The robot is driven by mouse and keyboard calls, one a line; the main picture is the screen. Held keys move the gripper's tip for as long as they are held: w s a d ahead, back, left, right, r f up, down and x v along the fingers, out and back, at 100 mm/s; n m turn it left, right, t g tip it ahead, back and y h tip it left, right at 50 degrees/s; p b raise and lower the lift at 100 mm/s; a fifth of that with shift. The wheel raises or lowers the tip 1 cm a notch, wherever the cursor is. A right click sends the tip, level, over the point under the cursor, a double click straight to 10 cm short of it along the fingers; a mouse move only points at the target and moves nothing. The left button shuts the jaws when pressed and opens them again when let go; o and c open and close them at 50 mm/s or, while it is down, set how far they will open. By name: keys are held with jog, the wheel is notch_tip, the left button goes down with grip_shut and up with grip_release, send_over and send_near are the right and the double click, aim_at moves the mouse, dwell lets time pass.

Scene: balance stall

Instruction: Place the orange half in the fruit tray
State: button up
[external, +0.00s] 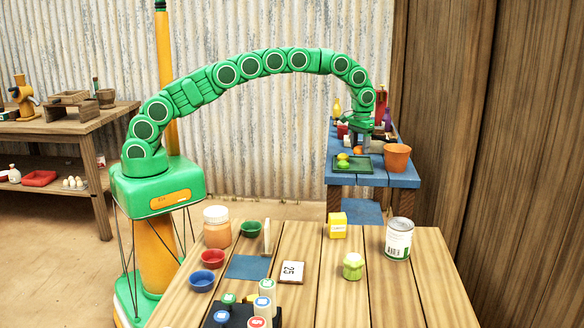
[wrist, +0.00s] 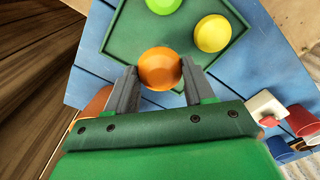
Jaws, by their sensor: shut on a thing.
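In the wrist view my gripper (wrist: 160,80) is shut on the orange half (wrist: 159,67), a round orange piece between its two grey fingers. Below it in that view lies the dark green fruit tray (wrist: 119,40), on a blue table. A yellow fruit (wrist: 212,33) and a green fruit (wrist: 163,3) lie in the tray, beyond the orange half. I cannot tell whether the orange half touches the tray.
On the blue table (external: 402,181) a terracotta pot (external: 397,157) stands right of the tray, with bottles behind. A red cup (wrist: 302,118) and a white block (wrist: 266,106) are near my gripper. The wooden table (external: 420,290) in front holds bowls, jars and a can (external: 398,240).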

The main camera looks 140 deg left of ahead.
aim_at(362, 164)
jog(key=shift+w+a+f, duration=0.25)
jog(key=shift+a+f, duration=0.15)
jog(key=shift+f, duration=0.05)
jog(key=shift+f, duration=0.1)
jog(key=shift+w+a+f, duration=0.1)
jog(key=shift+a+f, duration=0.1)
jog(key=shift+f, duration=1.65)
jog(key=shift+f, duration=0.1)
jog(key=o, duration=1)
notch_tip(362, 164, up, 12)
jog(key=shift+r, duration=0.15)
